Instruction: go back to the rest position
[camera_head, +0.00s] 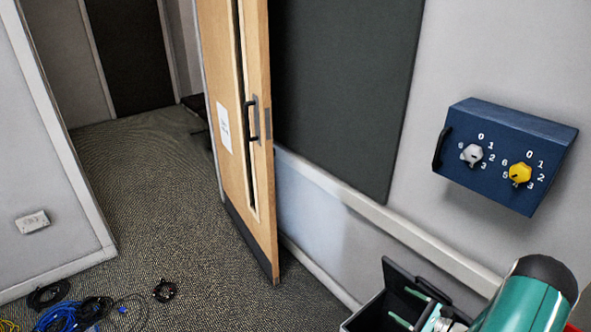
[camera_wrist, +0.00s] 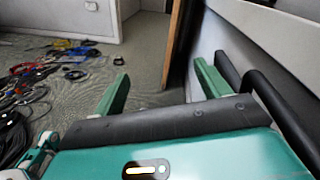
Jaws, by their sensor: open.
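My gripper (camera_wrist: 163,74) shows in the wrist view with its two green fingers spread wide apart and nothing between them. In the head view my teal arm comes in at the lower right, and my gripper's green fingers (camera_head: 412,306) show against a dark box-like thing (camera_head: 398,274). How far the fingers are from it, I cannot tell. Cables lie on the floor: a blue bundle (camera_head: 66,317) and a small black coil (camera_head: 164,290) at the lower left of the head view. In the wrist view, red, blue, yellow and black cables (camera_wrist: 25,70) lie at the left.
A blue box with a grey and a yellow knob (camera_head: 508,150) is on the wall at the right. A wooden door (camera_head: 235,110) stands open in the middle. A thick black bar (camera_wrist: 275,110) is close to my gripper's right side. The carpet (camera_head: 165,190) before the door is clear.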

